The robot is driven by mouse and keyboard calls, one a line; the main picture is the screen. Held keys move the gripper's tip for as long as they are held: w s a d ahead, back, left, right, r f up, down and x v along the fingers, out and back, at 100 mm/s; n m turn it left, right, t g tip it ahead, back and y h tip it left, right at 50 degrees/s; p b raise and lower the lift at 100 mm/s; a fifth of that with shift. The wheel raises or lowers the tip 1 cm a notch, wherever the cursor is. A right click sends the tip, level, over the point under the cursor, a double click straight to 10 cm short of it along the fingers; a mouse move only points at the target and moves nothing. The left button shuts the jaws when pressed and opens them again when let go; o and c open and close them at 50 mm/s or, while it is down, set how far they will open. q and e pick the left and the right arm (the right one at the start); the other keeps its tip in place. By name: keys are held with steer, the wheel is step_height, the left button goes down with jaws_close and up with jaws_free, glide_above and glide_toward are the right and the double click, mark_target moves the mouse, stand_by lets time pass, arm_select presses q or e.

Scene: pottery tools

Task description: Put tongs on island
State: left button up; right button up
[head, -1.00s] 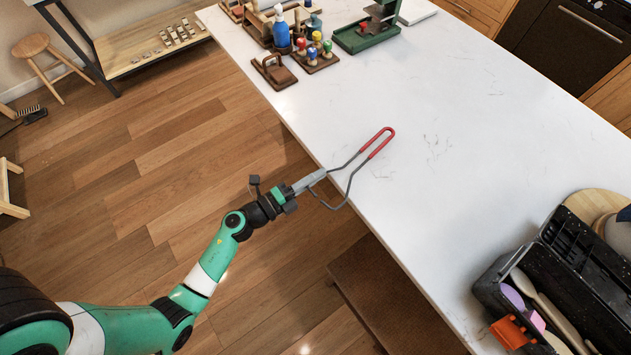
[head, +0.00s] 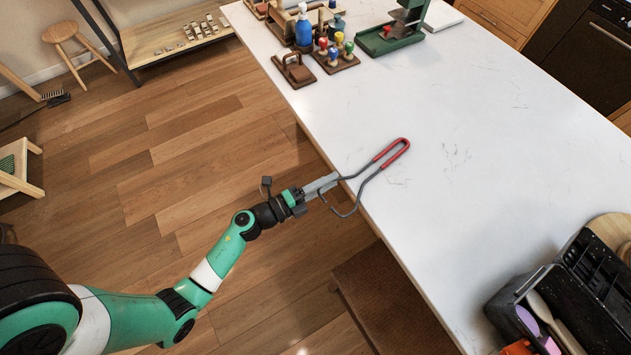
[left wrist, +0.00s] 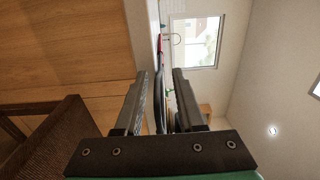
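The tongs (head: 396,155) have grey wire arms and a red bent handle. In the head view the red handle lies over the white island top (head: 440,215), near its left edge. The grey jaw end reaches back across that edge. My left gripper (head: 332,181) is at the jaw end, just at the island's edge. In the left wrist view its two fingers stand apart, with the dark strip of the tongs (left wrist: 159,95) between them and gaps showing beside it. Part of the jaw end is hidden by the fingers. My right gripper is in no view.
A black toolbox (head: 556,290) stands at the island's near right. A wooden rack with coloured tools (head: 334,60), a blue bottle (head: 303,33) and a green stand (head: 390,38) are at the far end. A brown bench (head: 385,290) is below the edge. The island's middle is clear.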

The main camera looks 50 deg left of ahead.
arm_select(q)
steer(key=shift+s+r, duration=0.15)
steer(key=shift+s, duration=0.15)
steer(key=s+a+p, duration=0.1)
steer(key=s+p, duration=0.1)
steer(key=s, duration=0.9)
steer(key=shift+s, duration=0.2)
steer(key=shift+a, duration=0.1)
